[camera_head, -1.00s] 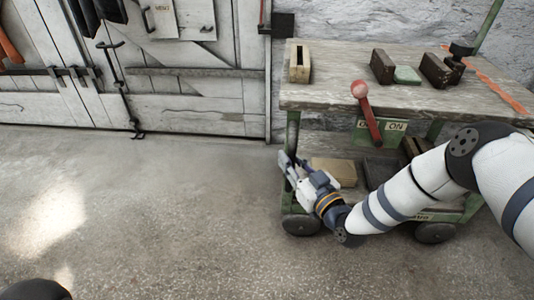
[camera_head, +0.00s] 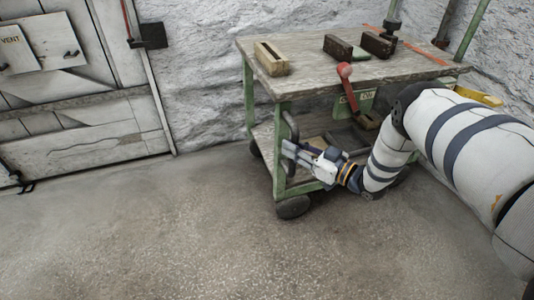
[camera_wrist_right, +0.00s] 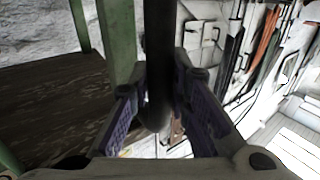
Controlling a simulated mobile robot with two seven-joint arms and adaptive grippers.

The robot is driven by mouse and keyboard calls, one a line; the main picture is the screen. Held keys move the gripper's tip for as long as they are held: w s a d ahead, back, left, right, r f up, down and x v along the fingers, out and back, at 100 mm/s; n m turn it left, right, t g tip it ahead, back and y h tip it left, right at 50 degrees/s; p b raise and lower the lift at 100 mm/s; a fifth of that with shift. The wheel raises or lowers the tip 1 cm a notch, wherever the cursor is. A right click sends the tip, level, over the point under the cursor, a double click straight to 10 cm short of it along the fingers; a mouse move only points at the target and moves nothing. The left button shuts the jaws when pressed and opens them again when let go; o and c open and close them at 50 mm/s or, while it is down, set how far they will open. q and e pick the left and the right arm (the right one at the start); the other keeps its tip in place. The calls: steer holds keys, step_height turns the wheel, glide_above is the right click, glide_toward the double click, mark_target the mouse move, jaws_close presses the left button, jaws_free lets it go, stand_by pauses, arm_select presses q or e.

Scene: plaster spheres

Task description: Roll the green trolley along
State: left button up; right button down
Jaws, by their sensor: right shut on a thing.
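The green trolley (camera_head: 279,150) stands on the floor by the rough wall in the head view. It has a worn wooden top (camera_head: 318,74), a lower shelf and dark wheels (camera_head: 293,207). A dark handle bar (camera_wrist_right: 160,45) runs upright at its left end, close to a green post. My right gripper (camera_head: 288,148) is closed around this bar, with a purple-padded finger on each side in the right wrist view. My right arm hides much of the trolley's right side and lower shelf. My left gripper is in neither current view.
A pale slotted block (camera_head: 272,60), dark blocks (camera_head: 338,47) and a red-knobbed lever (camera_head: 346,75) are on the trolley. A white plank door (camera_head: 90,120) is at left. The floor (camera_head: 150,235) in front and left is clear. The wall is close behind the trolley.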

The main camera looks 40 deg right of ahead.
steer(key=s+d, duration=0.2)
steer(key=d, duration=0.4)
steer(key=shift+b, duration=0.45)
steer(key=shift+d, duration=0.1)
steer(key=c, duration=1.5)
jaws_free()
steer(key=v, duration=1.2)
